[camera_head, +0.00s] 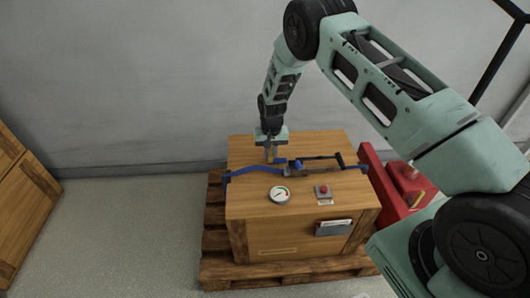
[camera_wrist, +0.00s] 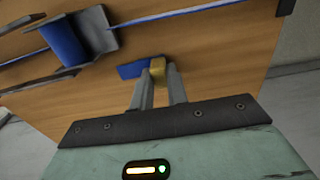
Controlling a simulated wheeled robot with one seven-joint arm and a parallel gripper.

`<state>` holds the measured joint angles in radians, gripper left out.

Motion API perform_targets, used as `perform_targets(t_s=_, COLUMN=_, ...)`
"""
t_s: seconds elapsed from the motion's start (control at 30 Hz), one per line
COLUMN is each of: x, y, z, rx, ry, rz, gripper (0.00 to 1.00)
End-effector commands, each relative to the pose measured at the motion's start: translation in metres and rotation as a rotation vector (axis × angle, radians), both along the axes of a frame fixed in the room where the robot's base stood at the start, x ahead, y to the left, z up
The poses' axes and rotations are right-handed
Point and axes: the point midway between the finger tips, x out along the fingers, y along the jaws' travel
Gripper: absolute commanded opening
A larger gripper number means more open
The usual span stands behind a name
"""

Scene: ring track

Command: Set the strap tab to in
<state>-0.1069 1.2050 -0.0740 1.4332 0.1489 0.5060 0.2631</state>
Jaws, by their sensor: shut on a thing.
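The strap tab is a short blue strip (camera_wrist: 133,71) with a brass-coloured end (camera_wrist: 157,69). My gripper (camera_wrist: 160,82) is shut on the brass end, close above the crate's wooden top. In the head view my gripper (camera_head: 270,158) points down at the top of the crate, and the blue tab (camera_head: 280,161) shows just right of it. A grey buckle (camera_wrist: 95,37) with blue inside stands to the left in the wrist view, with bare wood between it and the tab. In the head view the buckle (camera_head: 297,169) is small and its detail is unclear.
The wooden crate (camera_head: 250,212) stands on a pallet (camera_head: 214,240). A blue strap (camera_head: 243,170) and a dark strap (camera_head: 322,157) cross its top. A gauge (camera_head: 280,194) and a red button (camera_head: 324,189) sit nearer the front. Red equipment (camera_head: 376,185) stands at right.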

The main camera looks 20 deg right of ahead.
Motion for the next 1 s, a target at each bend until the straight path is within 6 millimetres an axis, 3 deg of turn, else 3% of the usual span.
perform_targets(t_s=0.13, x=-0.001, y=-0.005, z=0.000, rx=-0.006, ry=0.005, rz=-0.002, gripper=0.00)
perform_targets(t_s=0.17, x=-0.001, y=-0.005, z=0.000, rx=-0.006, ry=0.005, rz=-0.002, gripper=0.24)
perform_targets(t_s=0.2, x=-0.001, y=-0.005, z=0.000, rx=-0.007, ry=0.005, rz=-0.003, gripper=0.35)
perform_targets(t_s=0.23, x=-0.001, y=-0.005, z=0.000, rx=-0.006, ry=0.005, rz=-0.003, gripper=0.38)
perform_targets(t_s=0.63, x=0.000, y=-0.003, z=0.010, rx=-0.003, ry=0.002, rz=-0.001, gripper=0.38)
perform_targets(t_s=0.77, x=0.000, y=-0.003, z=0.032, rx=-0.003, ry=-0.001, rz=-0.002, gripper=0.38)
perform_targets(t_s=1.0, x=0.001, y=-0.003, z=0.089, rx=-0.003, ry=-0.001, rz=-0.001, gripper=0.38)
